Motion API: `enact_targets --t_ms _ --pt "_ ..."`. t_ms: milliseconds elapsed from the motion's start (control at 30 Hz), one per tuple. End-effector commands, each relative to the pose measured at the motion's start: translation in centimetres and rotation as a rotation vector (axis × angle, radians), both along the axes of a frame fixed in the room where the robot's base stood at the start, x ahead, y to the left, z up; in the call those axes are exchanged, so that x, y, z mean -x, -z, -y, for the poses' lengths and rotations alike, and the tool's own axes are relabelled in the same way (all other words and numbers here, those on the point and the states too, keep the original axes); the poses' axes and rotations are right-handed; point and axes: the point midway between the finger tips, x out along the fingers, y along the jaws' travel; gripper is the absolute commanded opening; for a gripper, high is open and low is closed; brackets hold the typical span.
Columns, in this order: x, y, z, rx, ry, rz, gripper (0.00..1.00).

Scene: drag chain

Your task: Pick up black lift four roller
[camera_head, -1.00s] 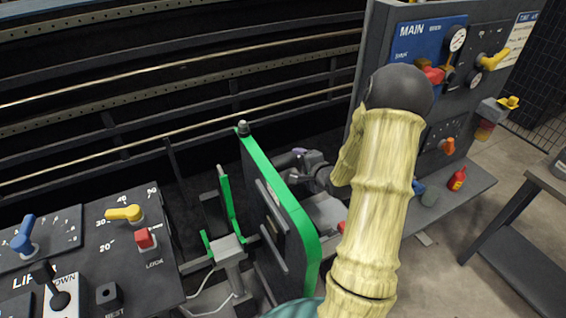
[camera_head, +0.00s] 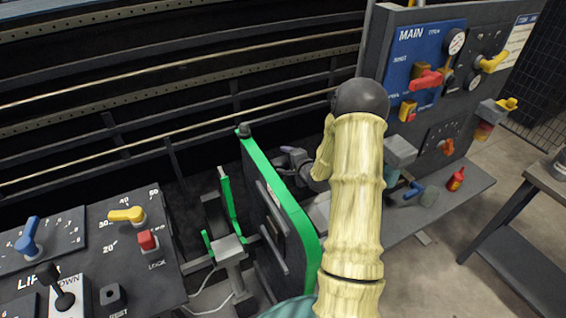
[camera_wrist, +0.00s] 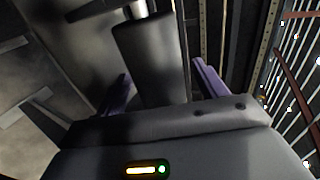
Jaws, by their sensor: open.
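A dark cylinder (camera_wrist: 148,58), which looks like the black roller, stands out in the wrist view. My gripper (camera_wrist: 164,70) is open, with one purple finger on each side of the cylinder. A gap shows between the cylinder and the right finger; I cannot tell whether the left finger touches it. In the head view my gripper (camera_head: 292,158) shows small and dark behind the green-edged panel, partly covered by my arm. The roller cannot be made out in the head view.
The green-edged panel (camera_head: 300,215) stands close to my arm. A lift control console (camera_head: 85,245) is at the left, and the MAIN panel (camera_head: 425,65) at the right. A red bottle (camera_head: 456,179) sits on the shelf. Dark rails run behind.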

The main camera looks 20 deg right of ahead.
Motion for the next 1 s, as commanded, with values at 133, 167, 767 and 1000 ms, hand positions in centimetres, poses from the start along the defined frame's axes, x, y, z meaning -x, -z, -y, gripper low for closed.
enact_targets --t_ms 133,167,767,1000 --pt "-0.3 0.13 0.03 0.0 0.001 0.0 0.71" --pt "-0.28 0.13 0.03 0.0 0.001 0.0 0.71" --pt "-0.24 0.12 0.02 0.001 0.0 0.0 0.3" --pt "-0.27 0.07 0.02 0.001 0.0 0.001 0.17"
